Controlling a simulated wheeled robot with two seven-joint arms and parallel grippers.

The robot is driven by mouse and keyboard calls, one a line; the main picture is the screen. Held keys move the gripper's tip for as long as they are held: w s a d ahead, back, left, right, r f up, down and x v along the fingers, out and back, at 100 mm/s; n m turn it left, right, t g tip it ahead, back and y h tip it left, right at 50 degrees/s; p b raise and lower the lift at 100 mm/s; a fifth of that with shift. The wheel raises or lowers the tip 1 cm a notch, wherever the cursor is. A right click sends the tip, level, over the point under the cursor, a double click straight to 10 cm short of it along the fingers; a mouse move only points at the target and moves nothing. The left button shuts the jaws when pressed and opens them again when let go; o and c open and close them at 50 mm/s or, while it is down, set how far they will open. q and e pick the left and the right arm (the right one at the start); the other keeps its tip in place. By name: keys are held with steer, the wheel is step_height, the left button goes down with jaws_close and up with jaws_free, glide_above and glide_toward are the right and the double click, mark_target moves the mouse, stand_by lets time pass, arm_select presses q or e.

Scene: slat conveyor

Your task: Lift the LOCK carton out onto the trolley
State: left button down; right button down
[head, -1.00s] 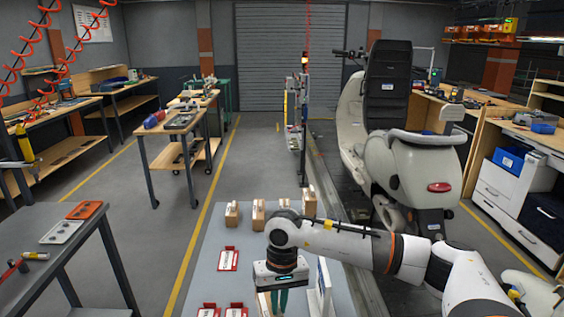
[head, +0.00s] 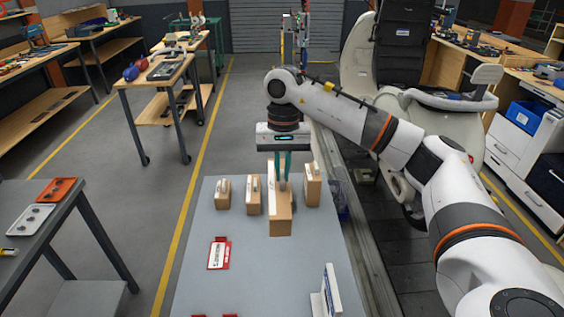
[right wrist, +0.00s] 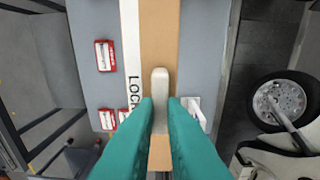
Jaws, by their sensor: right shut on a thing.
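The LOCK carton (head: 280,214) is a tan box with a white strip and a pale handle; in the right wrist view its strip (right wrist: 131,45) reads LOCK. My right gripper (head: 283,178) is shut on the handle (right wrist: 160,85) from above. The carton is upright and looks raised above the grey tabletop (head: 270,270), though its underside is hidden. Other tan cartons stand along the far edge: two to its left (head: 223,194) (head: 253,196) and one to its right (head: 312,186). My left gripper is not in view. I cannot tell which surface is the trolley.
A red-framed card (head: 219,254) lies on the tabletop, with more at the near edge. A white upright panel (head: 328,292) stands near right. A dark table (head: 60,230) with trays stands left; floor between is clear.

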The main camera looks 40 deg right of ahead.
mark_target(282, 190)
steer(key=shift+s+f, duration=0.1)
steer(key=shift+f, duration=0.5)
steer(key=f+b, duration=0.1)
steer(key=f, duration=0.1)
steer(key=f+b, duration=0.2)
steer(key=shift+w+d+f, duration=0.1)
steer(key=shift+w+f, duration=0.1)
steer(key=shift+f, duration=0.45)
step_height(282, 190, down, 15)
steer(key=b, duration=1.1)
steer(key=shift+f, duration=0.2)
steer(key=shift+s+b, duration=0.2)
steer(key=shift+b, duration=0.2)
steer(key=shift+f, duration=0.2)
steer(key=shift+f+b, duration=0.4)
steer(key=shift+b, duration=0.1)
